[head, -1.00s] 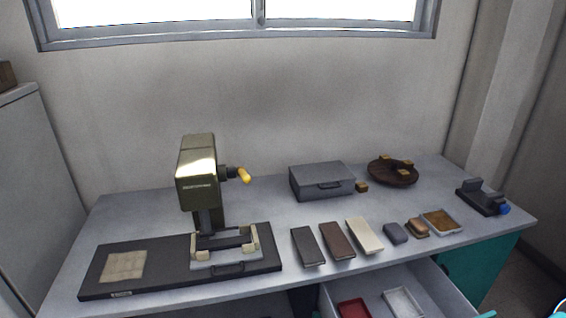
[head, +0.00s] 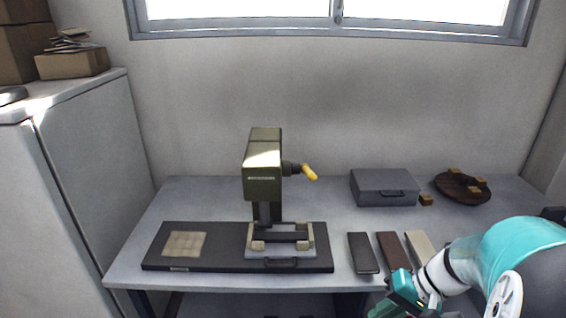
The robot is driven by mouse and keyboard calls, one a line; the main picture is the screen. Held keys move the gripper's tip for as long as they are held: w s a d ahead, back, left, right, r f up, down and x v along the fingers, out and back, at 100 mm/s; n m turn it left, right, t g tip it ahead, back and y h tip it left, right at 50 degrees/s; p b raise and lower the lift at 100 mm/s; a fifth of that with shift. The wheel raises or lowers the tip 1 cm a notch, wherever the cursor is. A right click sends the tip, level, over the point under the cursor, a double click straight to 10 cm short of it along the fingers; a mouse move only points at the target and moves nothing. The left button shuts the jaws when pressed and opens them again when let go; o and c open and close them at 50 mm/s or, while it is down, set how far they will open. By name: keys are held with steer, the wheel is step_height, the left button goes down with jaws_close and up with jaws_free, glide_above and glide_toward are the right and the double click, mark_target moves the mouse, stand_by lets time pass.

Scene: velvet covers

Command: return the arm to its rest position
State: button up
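My arm (head: 508,258), teal and white, reaches into the lower right of the head view. My gripper (head: 385,308) is at its end, low in the picture, in front of the table's near edge and below the brown block. The fingertips are small and partly cut by the bottom edge, so I cannot tell whether they are apart or holding anything.
The grey table (head: 210,200) bears an olive press (head: 263,172) with a yellow handle on a black base (head: 215,262), a grey case (head: 384,188), a round brown tray (head: 440,182), and dark (head: 362,254), brown (head: 393,252) and cream (head: 420,245) blocks. A grey cabinet (head: 90,150) stands left.

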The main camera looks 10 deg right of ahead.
steer(key=s+a+r+n+t+h, duration=0.1)
steer(key=a+r+n+t+h, duration=0.2)
steer(key=a+r, duration=0.9)
steer(key=a+n+h, duration=0.2)
steer(key=h, duration=0.1)
steer(key=shift+s+r+h, duration=0.15)
steer(key=shift+s+h, duration=0.15)
